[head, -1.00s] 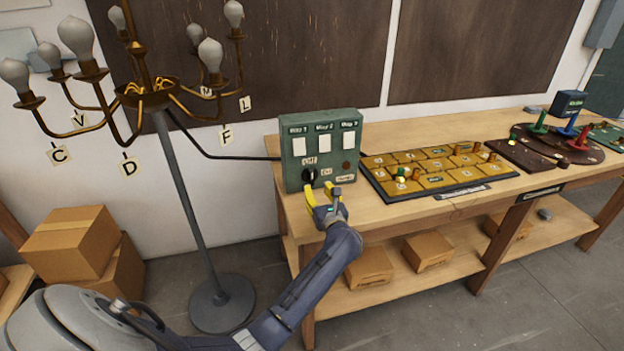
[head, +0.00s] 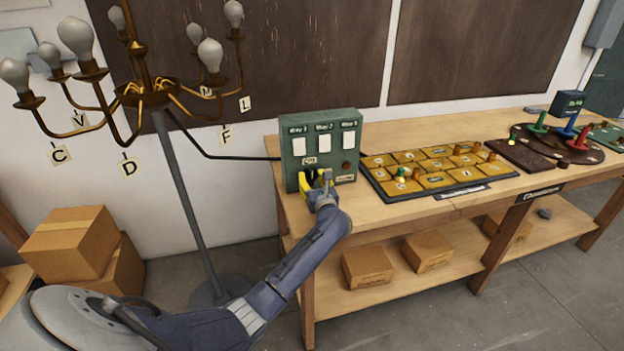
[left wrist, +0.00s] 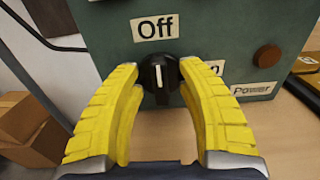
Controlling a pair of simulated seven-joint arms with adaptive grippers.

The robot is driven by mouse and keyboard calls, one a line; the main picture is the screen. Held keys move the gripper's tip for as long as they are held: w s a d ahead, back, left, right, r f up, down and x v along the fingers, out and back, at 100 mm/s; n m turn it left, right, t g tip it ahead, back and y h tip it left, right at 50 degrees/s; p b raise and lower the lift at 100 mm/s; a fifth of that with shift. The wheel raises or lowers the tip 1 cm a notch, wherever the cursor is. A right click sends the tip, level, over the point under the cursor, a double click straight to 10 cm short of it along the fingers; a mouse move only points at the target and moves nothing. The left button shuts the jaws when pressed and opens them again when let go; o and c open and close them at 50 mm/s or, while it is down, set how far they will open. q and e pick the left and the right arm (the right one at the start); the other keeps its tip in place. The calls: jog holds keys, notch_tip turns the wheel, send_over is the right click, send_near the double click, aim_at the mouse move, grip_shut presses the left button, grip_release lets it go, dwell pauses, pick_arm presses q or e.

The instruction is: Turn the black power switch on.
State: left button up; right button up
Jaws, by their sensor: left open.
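The black power switch (left wrist: 158,78) is a round knob with a white pointer line on the front of the green control box (head: 321,148). In the left wrist view its pointer stands upright, toward the "Off" label (left wrist: 155,27). A second label, partly hidden by a finger, is to its lower right. My left gripper (left wrist: 158,85) is open, with one yellow fingertip on each side of the knob; I cannot tell whether they touch it. In the head view the left gripper (head: 316,182) covers the switch. My right gripper is not in view.
The box stands at the left end of the wooden workbench (head: 420,215). A brown round button (left wrist: 267,56) sits right of the knob. A yellow tile board (head: 425,170) lies right of the box. The chandelier stand (head: 185,190) is to the left.

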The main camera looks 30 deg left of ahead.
pick_arm(q)
grip_shut()
jog(key=shift+m, duration=0.4)
jog(key=m, duration=0.3)
jog(key=shift+w+d+m, duration=0.1)
jog(key=shift+m, duration=0.3)
jog(key=m, duration=0.4)
jog(key=shift+w+m, duration=0.1)
jog(key=shift+m, duration=0.2)
jog(key=m, duration=0.4)
jog(key=shift+d+f, duration=0.1)
jog(key=shift+f, duration=0.05)
jog(key=shift+f+m, duration=0.1)
jog(key=shift+m, duration=2.4)
grip_release()
